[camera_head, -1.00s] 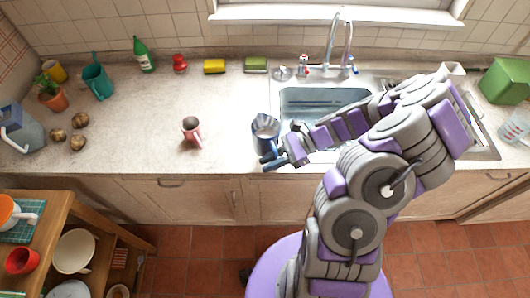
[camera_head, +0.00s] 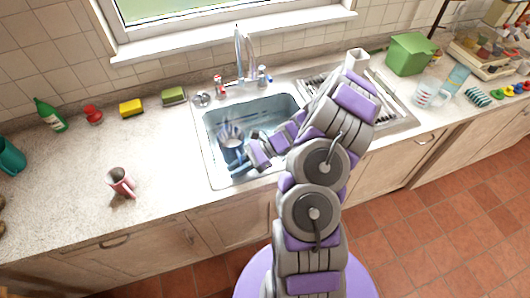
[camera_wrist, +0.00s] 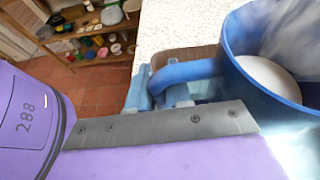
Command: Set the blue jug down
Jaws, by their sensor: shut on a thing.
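The blue jug (camera_head: 230,141) is over the left part of the sink basin (camera_head: 262,112) in the head view. Whether it touches the basin floor cannot be told. My gripper (camera_head: 247,155) is at the jug's right side. In the wrist view the jug (camera_wrist: 232,62) fills the right side, with a round white thing visible inside its rim. My gripper (camera_wrist: 160,95) is shut on the jug's blue handle, and the fingertips are partly hidden by the gripper body.
The tap (camera_head: 243,55) rises behind the basin. A green bottle (camera_head: 50,114), sponges and a green bin (camera_head: 410,54) line the back.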

